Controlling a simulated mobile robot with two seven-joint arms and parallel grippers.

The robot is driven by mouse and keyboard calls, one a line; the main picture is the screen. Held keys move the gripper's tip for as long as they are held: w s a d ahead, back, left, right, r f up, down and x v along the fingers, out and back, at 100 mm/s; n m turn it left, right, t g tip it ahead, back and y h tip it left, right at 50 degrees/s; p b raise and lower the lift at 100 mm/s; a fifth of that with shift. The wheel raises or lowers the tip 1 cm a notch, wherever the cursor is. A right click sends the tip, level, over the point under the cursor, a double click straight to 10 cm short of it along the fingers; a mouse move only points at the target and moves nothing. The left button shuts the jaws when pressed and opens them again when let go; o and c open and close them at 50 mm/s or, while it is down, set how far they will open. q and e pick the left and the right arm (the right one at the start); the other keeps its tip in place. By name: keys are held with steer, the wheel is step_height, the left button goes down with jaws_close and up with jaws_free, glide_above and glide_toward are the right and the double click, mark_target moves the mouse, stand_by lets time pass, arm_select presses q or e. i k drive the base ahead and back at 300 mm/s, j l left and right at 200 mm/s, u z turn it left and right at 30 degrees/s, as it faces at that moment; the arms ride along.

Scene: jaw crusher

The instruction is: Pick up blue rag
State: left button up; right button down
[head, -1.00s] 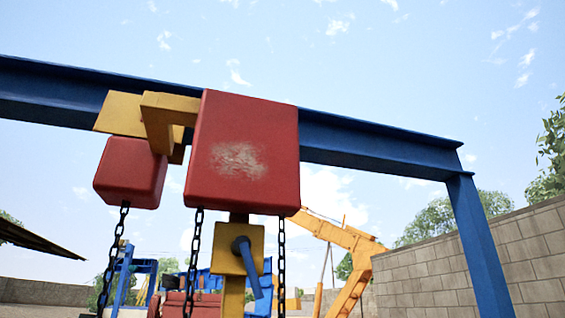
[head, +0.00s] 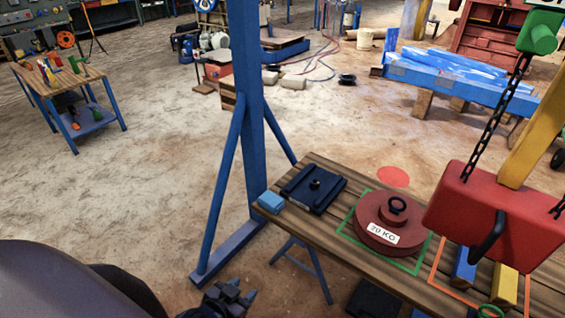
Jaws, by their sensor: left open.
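The blue rag (head: 270,202) looks like a small light-blue folded block. It lies on the left corner of a wooden table (head: 322,240), beside a dark blue plate with a black knob (head: 313,188). My left gripper (head: 243,292) is low in the view, below and left of the rag, apart from it and empty. Its dark fingers are open and point up and right. My right gripper is not in view.
A blue post with braces (head: 246,120) stands just behind the rag. A red hoist block (head: 490,212) hangs over the table's right side. A tool table (head: 85,78) stands far left. Left floor is clear.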

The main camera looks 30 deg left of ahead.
mark_target(270, 200)
steer(key=i+j, duration=0.15)
steer(key=j, duration=0.25)
steer(key=i+j, duration=0.1)
steer(key=j, duration=0.25)
steer(key=i+j+z, duration=0.1)
steer(key=j, duration=0.3)
steer(key=i+j, duration=0.15)
steer(key=j, duration=0.2)
steer(key=i+j, duration=0.15)
steer(key=j, duration=0.25)
